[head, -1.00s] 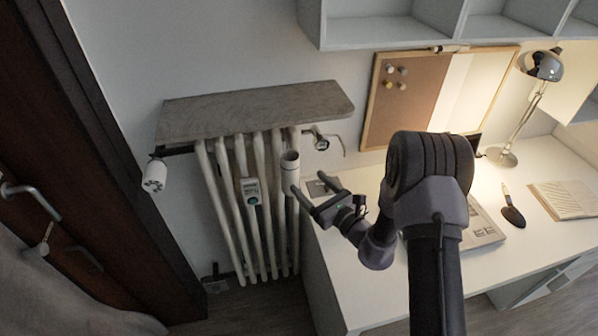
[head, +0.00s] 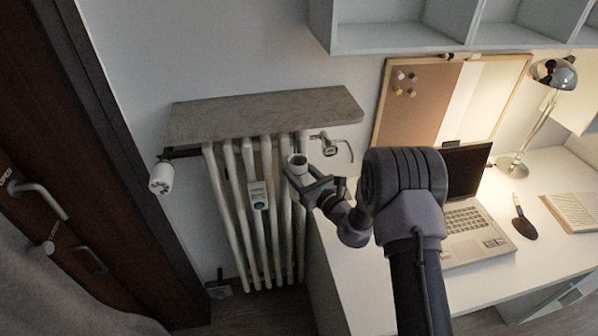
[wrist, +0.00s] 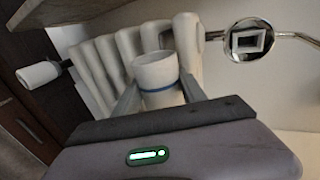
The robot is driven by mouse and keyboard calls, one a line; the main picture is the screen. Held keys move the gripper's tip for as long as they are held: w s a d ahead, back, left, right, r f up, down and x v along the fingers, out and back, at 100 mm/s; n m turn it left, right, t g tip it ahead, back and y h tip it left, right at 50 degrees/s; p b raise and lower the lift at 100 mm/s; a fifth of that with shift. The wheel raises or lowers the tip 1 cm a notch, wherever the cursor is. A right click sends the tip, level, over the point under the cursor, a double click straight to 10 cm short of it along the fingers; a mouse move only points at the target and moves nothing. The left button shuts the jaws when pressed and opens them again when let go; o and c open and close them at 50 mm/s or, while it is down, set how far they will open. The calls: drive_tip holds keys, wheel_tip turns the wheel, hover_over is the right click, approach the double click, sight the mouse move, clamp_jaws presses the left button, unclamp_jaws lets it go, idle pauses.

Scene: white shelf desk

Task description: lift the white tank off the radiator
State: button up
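The white tank (head: 298,160) is an upright, open-topped cylinder at the front right of the white radiator (head: 249,180). In the wrist view the tank (wrist: 157,72) shows a blue band below its rim, and its lower part is hidden by my gripper. My gripper (head: 304,179) is at the tank's upper part, coming from the right. In the wrist view my gripper's fingers (wrist: 159,92) lie on either side of the tank, close to its wall. I cannot tell whether they press on it.
A stone shelf (head: 262,113) overhangs the radiator's top. A valve with pipe (head: 329,148) is right of the tank, and a white thermostat knob (head: 161,178) is at the left. The white desk (head: 345,262) with a laptop (head: 470,222) stands to the right.

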clamp_jaws()
drive_tip(key=shift+r+p, duration=1.15)
drive_tip(key=shift+r, duration=0.65)
drive_tip(key=shift+f, duration=0.1)
drive_tip(key=shift+s+d, duration=0.1)
drive_tip(key=shift+s, duration=0.25)
drive_tip(key=b, duration=0.4)
approach(303, 167)
drive_tip(key=shift+s+a+f, duration=0.1)
drive_tip(key=shift+s+a, duration=0.65)
drive_tip(key=shift+a, duration=0.25)
drive_tip(key=shift+s+a+f, duration=0.1)
drive_tip(key=shift+s+a, duration=0.6)
drive_tip(key=shift+a, duration=0.25)
